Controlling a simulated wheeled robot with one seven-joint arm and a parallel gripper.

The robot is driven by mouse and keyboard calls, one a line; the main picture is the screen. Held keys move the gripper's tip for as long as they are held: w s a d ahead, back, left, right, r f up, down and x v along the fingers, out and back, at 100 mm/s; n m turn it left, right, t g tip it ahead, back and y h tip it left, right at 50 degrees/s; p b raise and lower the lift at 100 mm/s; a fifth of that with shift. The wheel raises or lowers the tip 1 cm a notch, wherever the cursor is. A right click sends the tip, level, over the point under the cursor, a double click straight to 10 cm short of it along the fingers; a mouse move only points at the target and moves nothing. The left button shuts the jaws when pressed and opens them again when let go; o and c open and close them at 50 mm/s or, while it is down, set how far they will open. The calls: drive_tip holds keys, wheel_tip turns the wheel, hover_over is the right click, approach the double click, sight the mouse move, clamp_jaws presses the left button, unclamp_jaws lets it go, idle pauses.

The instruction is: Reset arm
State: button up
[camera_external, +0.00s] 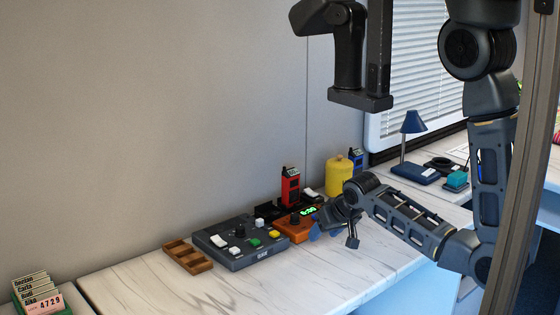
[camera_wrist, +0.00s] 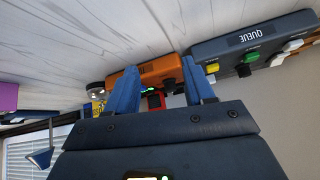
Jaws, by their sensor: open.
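My gripper (camera_external: 333,230) hangs low over the front part of the marble-patterned counter (camera_external: 365,262), at the end of my bent arm. In the wrist view its two blue fingers stand apart with nothing held between them (camera_wrist: 162,86). An orange box (camera_external: 297,226) with a green lit display is just left of the gripper in the external view. The box also shows beyond the fingers in the wrist view (camera_wrist: 152,73). I cannot tell whether a finger touches it.
A grey console (camera_external: 233,251) with coloured buttons, marked QUEUE in the wrist view, and a brown tray (camera_external: 187,257) are to the left. A red handset (camera_external: 290,187), yellow canister (camera_external: 339,178) and blue lamp (camera_external: 413,123) stand farther back. The counter's front is clear.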

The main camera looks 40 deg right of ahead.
drive_tip(key=shift+n+t, duration=0.4)
drive_tip(key=shift+t, duration=0.2)
drive_tip(key=s, duration=0.6)
drive_tip(key=shift+a, duration=0.25)
drive_tip(key=s+r+n+t+y, duration=0.1)
drive_tip(key=s+r+t, duration=0.5)
drive_tip(key=s+r, duration=1.1)
drive_tip(key=shift+s+a+r+n, duration=0.3)
drive_tip(key=shift+s+n, duration=0.3)
drive_tip(key=shift+s, duration=0.6)
drive_tip(key=shift+f, duration=0.1)
drive_tip(key=shift+c, duration=0.3)
